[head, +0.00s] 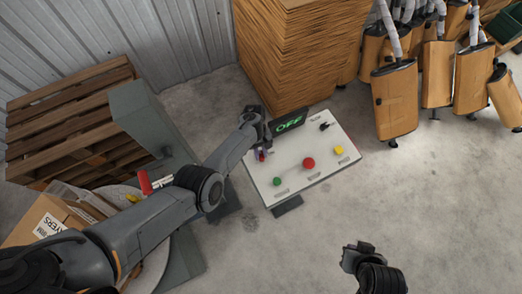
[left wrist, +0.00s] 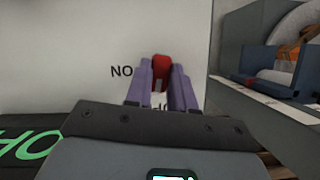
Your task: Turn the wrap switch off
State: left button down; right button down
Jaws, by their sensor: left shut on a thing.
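A white control panel (head: 292,189) stands in the middle of the head view. Its display (head: 289,123) shows green letters reading OFF. My left gripper (head: 262,154) is at the panel's upper left corner. In the left wrist view its two purple fingers (left wrist: 161,85) are shut on a red switch lever (left wrist: 161,66), one finger on each side. The letters "NO" show on the panel beside it; the rest of the switch's label is partly hidden by the fingers. My right gripper (head: 358,256) is away from the panel at the lower right, and its jaws are unclear.
The panel also carries a green button (head: 277,182), a red button (head: 309,163), a yellow button (head: 339,150) and a black switch (head: 326,126). A tall brown stack (head: 290,60) stands behind it. The floor at right is clear.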

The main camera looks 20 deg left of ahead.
pick_arm(q)
jog(key=shift+a+n+t+h+p, duration=0.1)
jog(key=shift+n+t+h+p, duration=0.25)
jog(key=shift+n, duration=0.65)
jog(key=c, duration=1)
grip_release()
jog(key=shift+o, duration=0.2)
jog(key=p+v, duration=0.1)
jog(key=v, duration=0.9)
jog(key=shift+r+p, duration=0.3)
jog(key=shift+r, duration=0.1)
